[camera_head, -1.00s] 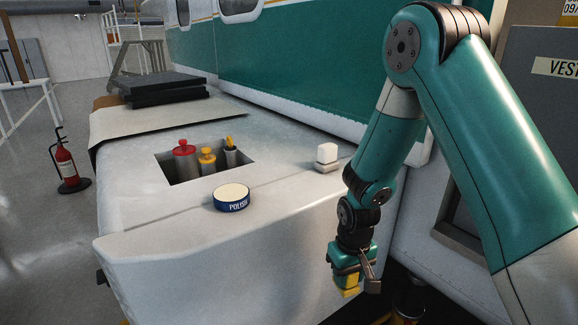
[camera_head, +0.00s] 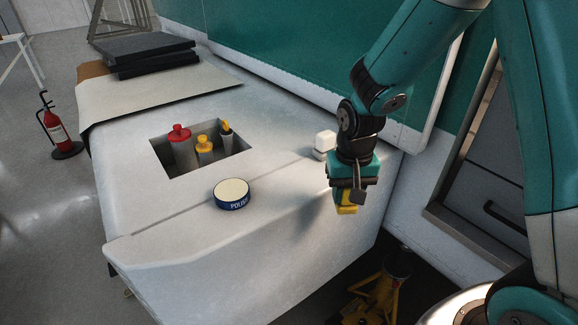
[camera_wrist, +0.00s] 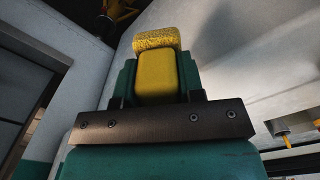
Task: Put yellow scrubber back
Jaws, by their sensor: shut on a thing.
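My gripper (camera_head: 347,199) is shut on the yellow scrubber (camera_head: 347,209), near the right edge of the white surface (camera_head: 270,245). In the wrist view the yellow scrubber (camera_wrist: 157,68) sits between the jaws, with a rough, textured end pointing away from my gripper. A white scrubber-like block (camera_head: 325,141) stands on the surface just behind and left of my gripper. Whether the yellow scrubber touches the surface cannot be told.
A blue polish tin (camera_head: 232,196) sits left of my gripper. Black slabs (camera_head: 150,55) lie at the back. A fire extinguisher (camera_head: 56,130) stands on the floor.

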